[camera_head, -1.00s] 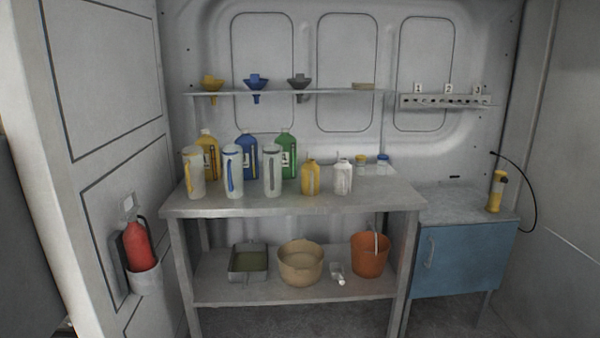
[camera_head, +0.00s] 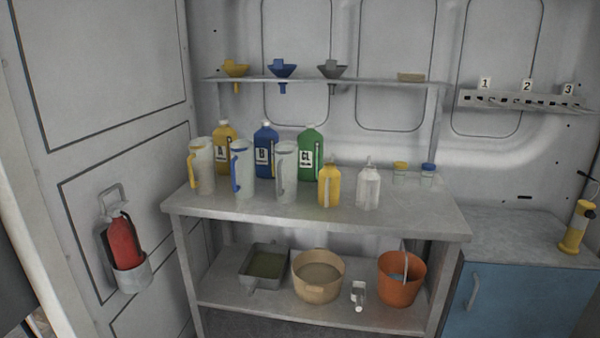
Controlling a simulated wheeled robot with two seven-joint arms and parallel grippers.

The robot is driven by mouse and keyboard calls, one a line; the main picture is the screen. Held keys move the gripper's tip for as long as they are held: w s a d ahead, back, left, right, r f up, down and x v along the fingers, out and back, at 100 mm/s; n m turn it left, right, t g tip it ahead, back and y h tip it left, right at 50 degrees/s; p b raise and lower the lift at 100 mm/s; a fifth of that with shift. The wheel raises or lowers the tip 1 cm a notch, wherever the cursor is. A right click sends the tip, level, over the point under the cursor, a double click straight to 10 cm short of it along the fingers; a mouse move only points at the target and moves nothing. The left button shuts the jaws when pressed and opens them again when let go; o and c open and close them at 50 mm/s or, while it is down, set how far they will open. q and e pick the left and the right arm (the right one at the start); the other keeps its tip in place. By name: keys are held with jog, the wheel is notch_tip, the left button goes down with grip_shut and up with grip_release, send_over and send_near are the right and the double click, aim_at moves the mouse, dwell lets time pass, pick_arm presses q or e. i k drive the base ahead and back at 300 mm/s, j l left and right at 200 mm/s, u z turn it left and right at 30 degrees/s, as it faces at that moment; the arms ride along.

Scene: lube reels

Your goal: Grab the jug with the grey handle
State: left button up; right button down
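The jug with the grey handle (camera_head: 287,172) stands upright on the metal table (camera_head: 420,222). It is pale and translucent, with its grey handle on its left side. It is the rightmost of three similar jugs. To its left stand a jug with a blue handle (camera_head: 244,170) and a jug with a yellow handle (camera_head: 202,166). The green bottle (camera_head: 313,150) is behind it and partly hidden by it. A small yellow bottle (camera_head: 329,187) stands just to its right. Neither of my grippers shows in the head view.
Yellow bottle A (camera_head: 226,142) and blue bottle B (camera_head: 265,148) stand behind the jugs. A clear bottle (camera_head: 367,188) is farther right. A wall shelf (camera_head: 365,80) with funnels is above. The lower shelf holds a tray (camera_head: 265,262), tan basin (camera_head: 318,275) and orange bucket (camera_head: 400,278). The table's front strip is clear.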

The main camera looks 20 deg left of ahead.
aim_at(286, 152)
jog(key=i+j, duration=0.3)
jog(key=i, duration=0.2)
jog(key=i+j, duration=0.35)
jog(key=i, duration=0.1)
